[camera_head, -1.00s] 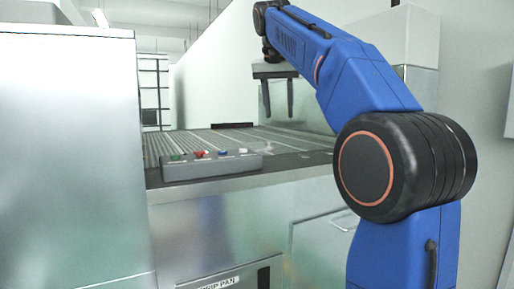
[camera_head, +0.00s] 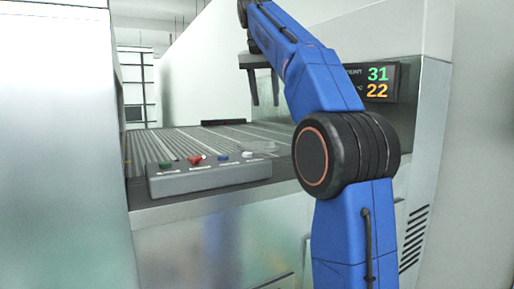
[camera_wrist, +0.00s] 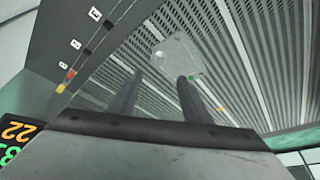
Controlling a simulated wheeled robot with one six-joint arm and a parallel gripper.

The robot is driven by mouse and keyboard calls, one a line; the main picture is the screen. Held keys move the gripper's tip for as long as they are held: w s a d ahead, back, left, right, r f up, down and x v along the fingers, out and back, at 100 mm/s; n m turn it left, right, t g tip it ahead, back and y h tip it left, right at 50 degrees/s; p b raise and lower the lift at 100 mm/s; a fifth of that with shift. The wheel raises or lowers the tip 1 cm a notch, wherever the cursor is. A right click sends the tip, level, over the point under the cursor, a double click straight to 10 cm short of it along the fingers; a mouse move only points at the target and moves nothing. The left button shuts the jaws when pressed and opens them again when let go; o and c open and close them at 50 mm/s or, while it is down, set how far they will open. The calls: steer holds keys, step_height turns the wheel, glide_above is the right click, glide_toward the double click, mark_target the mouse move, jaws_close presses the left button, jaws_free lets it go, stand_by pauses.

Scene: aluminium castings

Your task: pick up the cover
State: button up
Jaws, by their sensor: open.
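A pale grey, flat plate-like piece, probably the cover (camera_wrist: 176,56), lies on the slatted bed in the wrist view, just beyond my fingertips. In the head view it shows only faintly (camera_head: 258,147) behind the control box, low on the bed. My gripper (camera_head: 264,100) is open and empty in the head view, with its two fingers pointing down above the bed. In the wrist view my gripper (camera_wrist: 160,78) has its fingers apart, with the plate past them and not touching as far as I can tell.
A grey control box (camera_head: 208,178) with coloured buttons sits on the front edge of the slatted bed (camera_head: 180,143). A large metal cabinet (camera_head: 55,150) stands close at left.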

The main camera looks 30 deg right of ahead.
glide_above(270, 142)
steer(key=s+a, duration=0.1)
steer(key=f, duration=0.9)
steer(key=shift+s+a+f, duration=0.2)
steer(key=shift+f, duration=0.1)
steer(key=x, duration=0.3)
steer(key=shift+w+d+f, duration=0.2)
steer(key=shift+w+d, duration=0.05)
steer(key=shift+w, duration=0.1)
steer(key=shift+x, duration=0.8)
jaws_close()
